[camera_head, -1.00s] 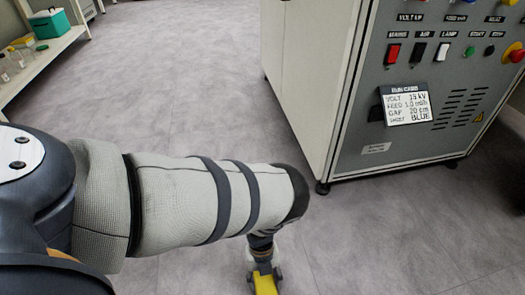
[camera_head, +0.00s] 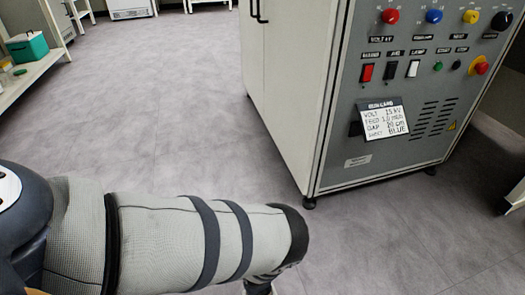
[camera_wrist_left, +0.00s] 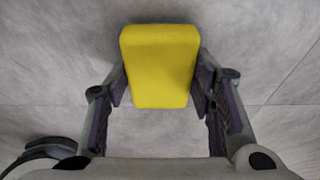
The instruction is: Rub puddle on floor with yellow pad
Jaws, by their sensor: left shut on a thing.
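The yellow pad (camera_wrist_left: 160,68) is a rounded block, seen in the left wrist view between the two fingers of my left gripper (camera_wrist_left: 160,85). The fingers are shut on its sides. Behind the pad is grey tiled floor; I cannot tell whether the pad touches it. In the head view my left arm comes in from the left and the gripper is cut off at the bottom edge. No puddle can be made out in either current view. My right gripper is not in view.
A large grey cabinet (camera_head: 285,100) with a control panel (camera_head: 430,75) stands on feet at the right. A white shelf (camera_head: 30,75) with a green box (camera_head: 27,47) is at the upper left. Open grey floor (camera_head: 160,120) lies between them.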

